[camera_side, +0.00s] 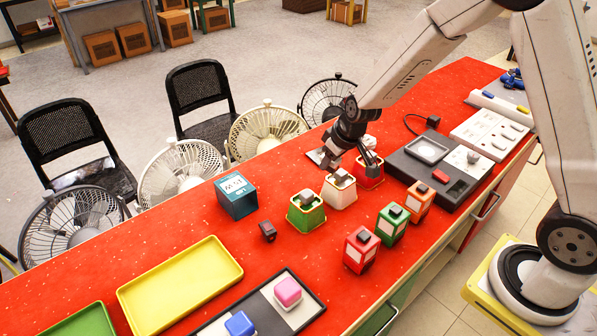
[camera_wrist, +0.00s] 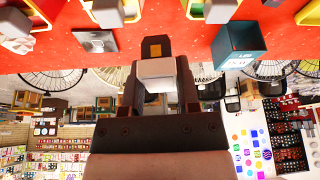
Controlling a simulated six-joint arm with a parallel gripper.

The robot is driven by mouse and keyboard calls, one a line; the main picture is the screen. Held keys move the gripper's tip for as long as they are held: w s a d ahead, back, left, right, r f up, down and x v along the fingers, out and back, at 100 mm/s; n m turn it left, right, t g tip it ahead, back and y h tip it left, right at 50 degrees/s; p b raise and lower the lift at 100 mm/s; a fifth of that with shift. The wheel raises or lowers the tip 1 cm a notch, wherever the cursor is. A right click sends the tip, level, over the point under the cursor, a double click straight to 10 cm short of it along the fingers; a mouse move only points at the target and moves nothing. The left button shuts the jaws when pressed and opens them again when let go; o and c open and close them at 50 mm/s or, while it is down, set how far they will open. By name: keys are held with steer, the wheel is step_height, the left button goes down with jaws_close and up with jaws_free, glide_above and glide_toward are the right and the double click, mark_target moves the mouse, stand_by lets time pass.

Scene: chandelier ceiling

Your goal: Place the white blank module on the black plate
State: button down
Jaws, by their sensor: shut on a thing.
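My gripper (camera_side: 350,150) hangs over the far side of the red table, just behind the white and red holders. In the wrist view its two dark fingers are shut on a white block (camera_wrist: 156,77), which looks like the white blank module. A dark piece with an orange middle (camera_wrist: 155,47) shows beyond it; I cannot tell if they are joined. The side view does not show the held block clearly. A black plate (camera_side: 402,166) lies right of my gripper, with a screen panel (camera_side: 427,150), a red piece (camera_side: 440,176) and a grey knob panel (camera_side: 466,161) on it.
White (camera_side: 339,196), green (camera_side: 305,219) and red holders stand close below my gripper. A teal box (camera_side: 236,199) is left. Red (camera_side: 361,251), green (camera_side: 391,228) and orange (camera_side: 419,205) boxes stand in front. A black-edged tray (camera_side: 318,310) holds pink and blue blocks.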

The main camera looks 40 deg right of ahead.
steer(key=d+m, duration=0.1)
steer(key=d, duration=0.8)
steer(key=w+f, duration=0.2)
steer(key=w, duration=0.2)
steer(key=w+d+f, duration=0.1)
steer(key=w+f, duration=0.2)
steer(key=w+d+f, duration=0.1)
steer(key=w+f, duration=0.1)
steer(key=w, duration=0.2)
steer(key=shift+w+f, duration=0.3)
steer(key=shift+w, duration=0.05)
steer(key=shift+w+f, duration=0.4)
steer(key=shift+w+f, duration=0.25)
steer(key=shift+f, duration=1.6)
steer(key=shift+f, duration=0.15)
